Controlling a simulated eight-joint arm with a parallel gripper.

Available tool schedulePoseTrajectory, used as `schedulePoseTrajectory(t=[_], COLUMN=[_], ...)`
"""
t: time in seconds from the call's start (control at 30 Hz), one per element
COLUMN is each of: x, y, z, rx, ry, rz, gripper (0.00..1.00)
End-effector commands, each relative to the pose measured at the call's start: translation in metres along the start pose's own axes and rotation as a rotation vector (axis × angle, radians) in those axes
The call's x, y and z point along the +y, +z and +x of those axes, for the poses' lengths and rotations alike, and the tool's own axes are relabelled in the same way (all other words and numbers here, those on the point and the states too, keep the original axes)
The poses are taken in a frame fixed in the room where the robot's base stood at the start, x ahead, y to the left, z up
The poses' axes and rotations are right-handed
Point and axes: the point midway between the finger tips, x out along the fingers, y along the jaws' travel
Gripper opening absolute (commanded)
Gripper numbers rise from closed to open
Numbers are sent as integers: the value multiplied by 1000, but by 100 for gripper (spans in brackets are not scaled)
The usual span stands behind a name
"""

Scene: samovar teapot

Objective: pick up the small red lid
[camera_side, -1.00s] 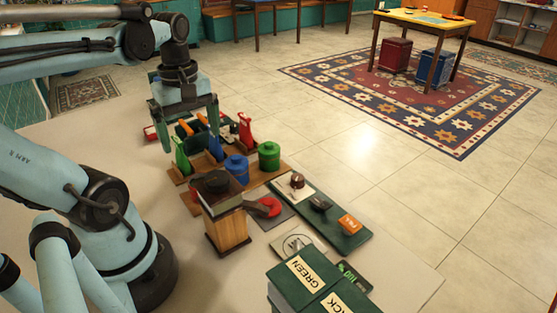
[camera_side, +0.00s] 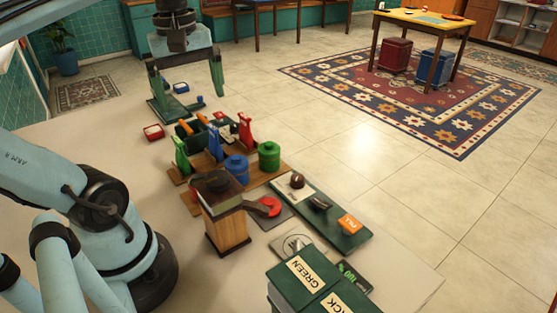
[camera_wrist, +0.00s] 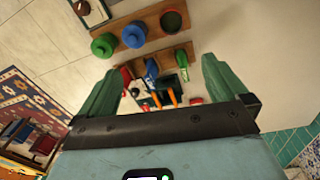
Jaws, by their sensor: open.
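A small red piece (camera_side: 153,132) lies flat on the table at the far left of the side view; it may be the small red lid, but it is too small to be sure. A red piece also shows in the wrist view (camera_wrist: 196,101), near the right finger. My gripper (camera_side: 188,97) is open and empty, raised above the far end of the table, beyond the tools and pots. In the wrist view my gripper (camera_wrist: 161,66) has its fingers wide apart with nothing between them held. A red curved piece (camera_side: 267,206) lies beside the wooden block.
A blue pot (camera_side: 236,168) and a green pot (camera_side: 269,155) stand on a wooden board. Upright green (camera_side: 181,156), blue (camera_side: 215,143) and red (camera_side: 245,131) pieces stand behind. A dark tray (camera_side: 188,130) holds orange-handled tools. A wooden block (camera_side: 228,231) and green boxes (camera_side: 308,284) stand nearer.

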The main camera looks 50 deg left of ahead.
Motion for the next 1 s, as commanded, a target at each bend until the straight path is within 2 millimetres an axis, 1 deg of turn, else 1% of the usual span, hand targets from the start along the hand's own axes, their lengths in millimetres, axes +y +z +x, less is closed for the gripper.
schedulePoseTrajectory(t=[0.03, 0.13, 0.2, 0.3, 0.4, 0.43, 0.5, 0.57, 0.6, 0.67, 1.0], x=[10, 35, 52, 70, 81, 83, 87, 88, 89, 90, 90], y=[6, 22, 38, 60, 80, 85, 94, 98, 100, 100, 100], z=[12, 39, 58, 79, 94, 97, 102, 105, 106, 106, 106], rx=[23, 97, 162, 259, 347, 370, 411, 435, 444, 450, 448], ry=[36, 133, 204, 293, 361, 376, 403, 417, 422, 425, 423], rz=[114, 416, 642, 930, 1155, 1205, 1295, 1342, 1360, 1373, 1368], gripper=[100, 100, 100, 100, 100, 100, 98, 89, 83, 74, 74])
